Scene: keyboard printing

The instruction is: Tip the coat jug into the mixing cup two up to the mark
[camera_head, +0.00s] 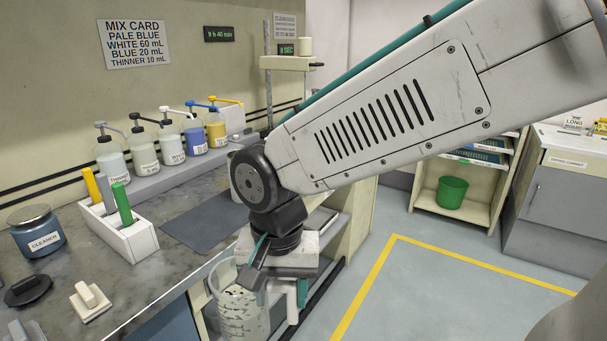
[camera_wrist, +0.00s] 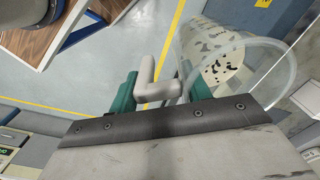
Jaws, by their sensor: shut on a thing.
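My gripper (camera_head: 284,283) is shut on the pale handle of a large clear jug (camera_head: 232,300) and holds it in front of the bench. In the wrist view my gripper's green fingers (camera_wrist: 160,90) close on the handle from both sides. The jug (camera_wrist: 282,58) shows there with its round rim and a white, dark-speckled area (camera_wrist: 215,65). I cannot read a label on it or tell how full it is. A pale vessel (camera_head: 235,172) on the bench is mostly hidden behind my arm. I cannot make out which thing is mixing cup two.
Several pump bottles (camera_head: 171,142) stand on a ledge along the wall. A dark mat (camera_head: 205,222) lies on the bench, with a white holder of coloured sticks (camera_head: 130,238) and a cleaner jar (camera_head: 40,236) to the left. A green bin (camera_head: 452,192) sits on a shelf right.

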